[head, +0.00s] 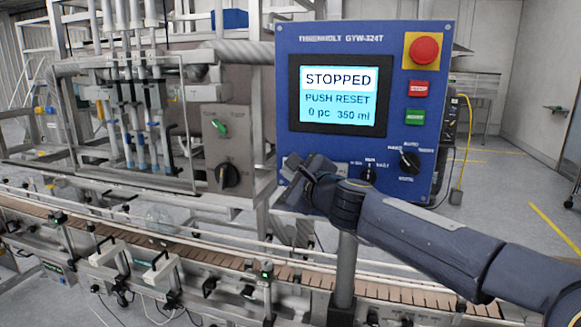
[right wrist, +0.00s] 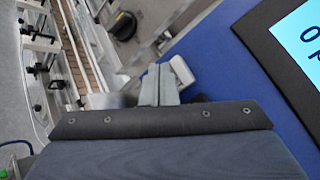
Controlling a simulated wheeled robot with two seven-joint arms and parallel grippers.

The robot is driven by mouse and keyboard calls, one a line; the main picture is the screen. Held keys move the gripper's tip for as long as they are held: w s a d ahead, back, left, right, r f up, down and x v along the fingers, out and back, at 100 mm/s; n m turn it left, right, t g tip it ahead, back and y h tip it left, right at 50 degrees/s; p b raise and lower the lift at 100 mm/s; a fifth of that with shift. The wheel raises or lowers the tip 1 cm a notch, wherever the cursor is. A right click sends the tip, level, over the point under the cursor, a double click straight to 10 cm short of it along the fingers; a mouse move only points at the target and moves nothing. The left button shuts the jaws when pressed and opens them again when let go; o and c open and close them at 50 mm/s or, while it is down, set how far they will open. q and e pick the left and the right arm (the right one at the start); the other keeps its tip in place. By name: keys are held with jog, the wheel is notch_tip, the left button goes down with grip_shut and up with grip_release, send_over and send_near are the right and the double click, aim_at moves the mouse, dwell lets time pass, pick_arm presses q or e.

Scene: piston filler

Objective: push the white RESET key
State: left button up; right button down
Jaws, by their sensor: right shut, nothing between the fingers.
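The blue control panel (head: 392,60) has a screen (head: 337,95) reading STOPPED, PUSH RESET, 0 pc, 350 ml. My right gripper (head: 292,168) is shut and empty at the panel's lower left, below the screen. In the right wrist view its grey fingers (right wrist: 160,84) are together over the blue panel edge, with a pale rounded block (right wrist: 182,70) at the tips. I cannot tell whether that block is the white RESET key or part of a finger. No RESET lettering shows on a key; my gripper and wrist cover that part of the panel. My left gripper is out of view.
A red mushroom button (head: 425,50), a red STOP key (head: 419,88) and a green key (head: 415,118) line the panel's right side. Selector knobs (head: 409,160) sit near my right wrist. The conveyor (head: 200,262) runs below, with the filler nozzles (head: 130,100) at left.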

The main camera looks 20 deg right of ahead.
jog(key=shift+w+d, duration=0.25)
jog(key=shift+w, duration=0.1)
jog(key=shift+w+d+p, duration=0.25)
jog(key=shift+w+p, duration=0.05)
jog(key=shift+w, duration=0.05)
dwell(0.9)
dwell(0.3)
jog(key=shift+s+a, duration=0.3)
jog(key=shift+s, duration=0.2)
jog(key=shift+s+a, duration=0.2)
jog(key=s+a, duration=0.2)
jog(key=s+b, duration=0.1)
jog(key=s, duration=0.1)
jog(key=shift+s+a, duration=0.1)
jog(key=shift+a, duration=0.3)
